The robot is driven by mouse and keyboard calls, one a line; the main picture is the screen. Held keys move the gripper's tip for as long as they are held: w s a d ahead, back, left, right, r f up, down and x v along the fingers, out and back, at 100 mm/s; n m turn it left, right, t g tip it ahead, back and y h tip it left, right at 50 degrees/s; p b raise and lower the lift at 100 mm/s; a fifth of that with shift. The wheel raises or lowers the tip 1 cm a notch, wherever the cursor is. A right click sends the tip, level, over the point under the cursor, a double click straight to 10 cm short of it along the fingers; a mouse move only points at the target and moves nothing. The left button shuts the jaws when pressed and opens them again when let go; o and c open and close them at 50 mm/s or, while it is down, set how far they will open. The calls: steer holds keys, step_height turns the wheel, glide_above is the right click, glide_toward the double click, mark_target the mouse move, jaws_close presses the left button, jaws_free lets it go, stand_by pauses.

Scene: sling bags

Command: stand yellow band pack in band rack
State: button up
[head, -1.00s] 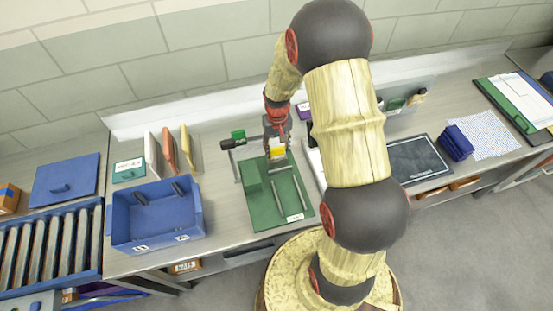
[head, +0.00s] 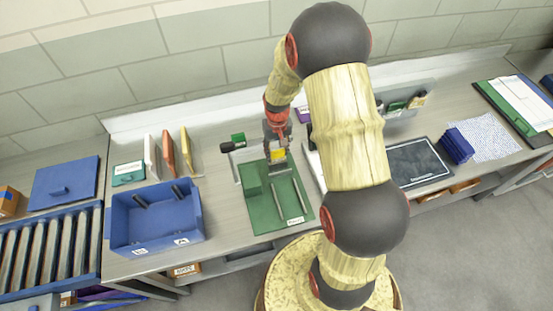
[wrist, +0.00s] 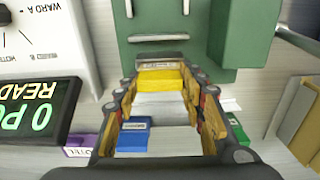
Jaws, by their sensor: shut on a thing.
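My gripper (head: 277,141) is shut on the yellow band pack (head: 278,155), above the back part of a green board (head: 263,215). In the wrist view my gripper (wrist: 162,82) has a finger on each side of the pack, which shows a yellow strip (wrist: 160,78) and a pale body. A blue piece (wrist: 133,136) also shows between the fingers; I cannot tell whether it belongs to the pack. White, orange and yellow upright panels (head: 169,153) stand at the left back. I cannot tell by sight which holder is the band rack.
The green board carries a raised block (head: 251,179) and pale bars (head: 277,200). A blue bin (head: 155,222) stands to its left. A display unit (wrist: 40,115) shows at left in the wrist view. A dark slate panel (head: 419,162) lies right of my arm.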

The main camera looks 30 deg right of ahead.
steer(key=shift+r, duration=0.1)
steer(key=shift+r+p, duration=2.4)
steer(key=shift+r, duration=1.3)
steer(key=shift+r+p, duration=1.2)
steer(key=shift+r, duration=0.8)
steer(key=shift+d+f, duration=0.1)
